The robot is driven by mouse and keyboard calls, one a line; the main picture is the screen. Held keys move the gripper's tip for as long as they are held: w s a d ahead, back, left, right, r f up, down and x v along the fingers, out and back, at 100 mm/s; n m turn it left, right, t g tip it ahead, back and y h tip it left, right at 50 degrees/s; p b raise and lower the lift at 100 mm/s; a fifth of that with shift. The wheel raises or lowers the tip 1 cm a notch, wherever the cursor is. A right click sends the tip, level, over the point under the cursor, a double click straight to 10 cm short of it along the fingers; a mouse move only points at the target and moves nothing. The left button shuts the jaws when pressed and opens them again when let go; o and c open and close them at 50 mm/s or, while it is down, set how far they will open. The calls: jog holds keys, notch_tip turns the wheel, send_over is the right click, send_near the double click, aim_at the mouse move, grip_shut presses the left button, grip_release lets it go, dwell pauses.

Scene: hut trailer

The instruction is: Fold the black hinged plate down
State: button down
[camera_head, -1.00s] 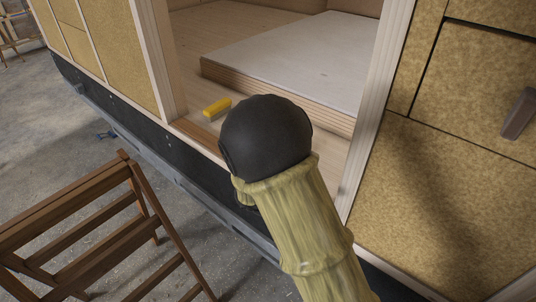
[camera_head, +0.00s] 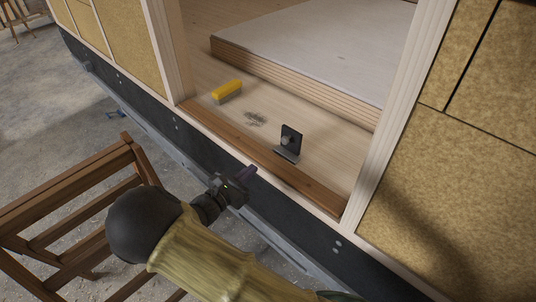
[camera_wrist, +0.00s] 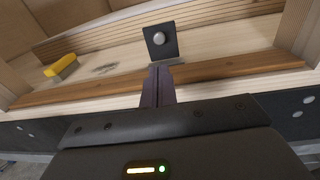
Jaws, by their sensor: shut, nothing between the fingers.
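The black hinged plate (camera_head: 291,138) stands upright on the floor inside the doorway, just behind the brown wooden sill strip. It has a round grey knob on its face and a flat base part in front. In the wrist view the plate (camera_wrist: 162,52) is straight ahead, above the fingertips. My gripper (camera_head: 249,172) is shut and empty, outside the doorway, in front of and below the sill, apart from the plate. In the wrist view my gripper (camera_wrist: 158,70) shows its purple fingers together, pointing toward the plate's base.
A yellow brush (camera_head: 227,91) lies on the floor left of the plate, near a patch of dark bits (camera_head: 255,118). A raised white-topped platform (camera_head: 320,50) is behind. Door posts flank the opening. A wooden chair (camera_head: 75,215) stands outside at left.

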aim_at(284, 141)
jog(key=p+x, duration=0.3)
jog(key=x, duration=1)
jog(key=shift+w+d+f, duration=0.1)
jog(key=shift+w+d, duration=0.15)
jog(key=shift+w, duration=0.05)
